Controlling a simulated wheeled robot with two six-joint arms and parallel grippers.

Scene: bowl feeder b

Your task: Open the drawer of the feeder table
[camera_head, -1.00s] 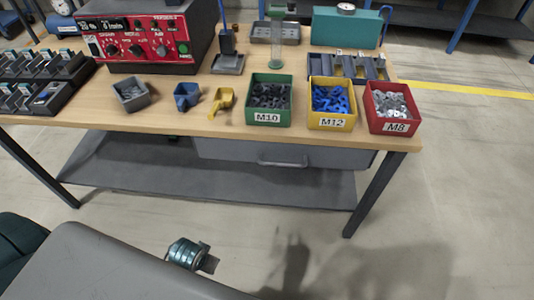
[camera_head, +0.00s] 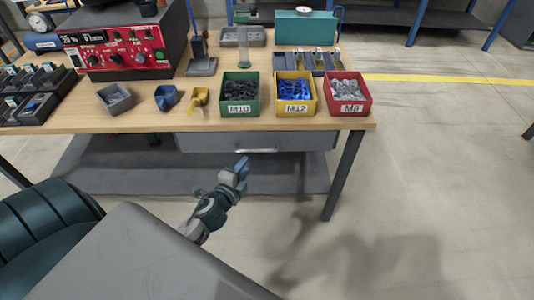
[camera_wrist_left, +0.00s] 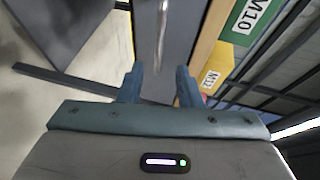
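The feeder table (camera_head: 205,126) has a grey drawer (camera_head: 312,141) under its front edge, and the drawer looks shut. A pale bar handle (camera_head: 256,151) runs along the drawer front. My left gripper (camera_head: 241,166) is just in front of and below the handle, with its blue fingers pointing towards it. In the left wrist view the left gripper (camera_wrist_left: 159,74) is open and empty. The handle (camera_wrist_left: 162,35) lies beyond the fingertips, roughly in line with the gap, and looks apart from them. My right gripper is not in view.
Green (camera_head: 240,108), yellow (camera_head: 296,107) and red (camera_head: 348,109) bins of parts stand on the tabletop above the drawer. A lower shelf (camera_head: 290,180) and a table leg (camera_head: 343,175) are below. Floor to the right is clear.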

